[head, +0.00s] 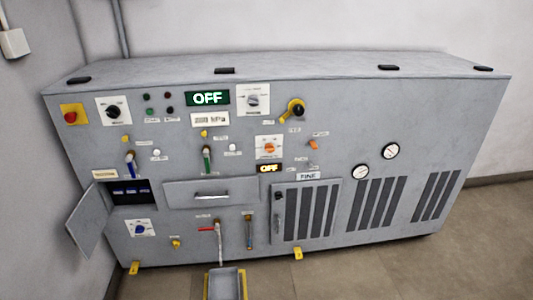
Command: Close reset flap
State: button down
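The grey reset flap (92,222) is at the left end of the grey machine in the head view. It stands open, swung out to the left and tilted in the picture. To its right is the dark recess (131,200) with a row of small blue-marked parts inside. A small cream label (104,174) sits just above the recess, its text too small to read. My gripper is not in view.
The grey machine (400,85) stands along the wall. A closed drawer (211,193) is right of the recess. A blue-knob dial (139,229) sits below it. A grey tray with yellow edges (226,285) juts out at the front. Floor is clear at the right (480,240).

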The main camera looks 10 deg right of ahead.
aim_at(85, 225)
jog(key=z, duration=0.9)
jog(key=i, duration=1.05)
jog(key=u, duration=4.55)
jog(key=i, duration=0.1)
jog(key=z, duration=2.45)
